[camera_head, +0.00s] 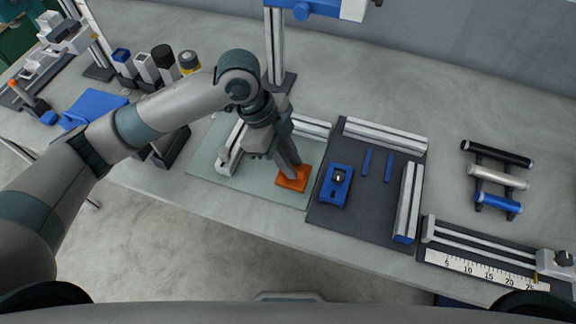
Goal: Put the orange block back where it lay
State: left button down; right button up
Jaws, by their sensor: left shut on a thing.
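The orange block (292,180) is a small flat piece at the right part of a pale green glassy mat (225,186) on the bench. My left gripper (290,170) points down at it, with its fingertips at the block's upper side, and is shut on it. The fingers partly cover the block. I cannot tell whether the block touches the mat or is slightly above it. My right gripper is out of view.
A dark board (358,218) right of the mat bears a blue block (336,184), two thin blue strips and metal rails. A ruler fixture (485,268) and a rack of rollers (497,170) stand farther right. Bottles (188,62) and a blue tray (93,107) are at left.

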pick_arm(q)
jog(key=shift+w+a+f, duration=0.2)
jog(key=shift+a, duration=0.05)
jog(key=shift+f, duration=0.15)
notch_tip(320, 180, down, 3)
jog(key=shift+r+p, duration=0.15)
jog(key=shift+p, duration=0.5)
jog(key=shift+f, duration=0.5)
jog(key=shift+f, duration=0.1)
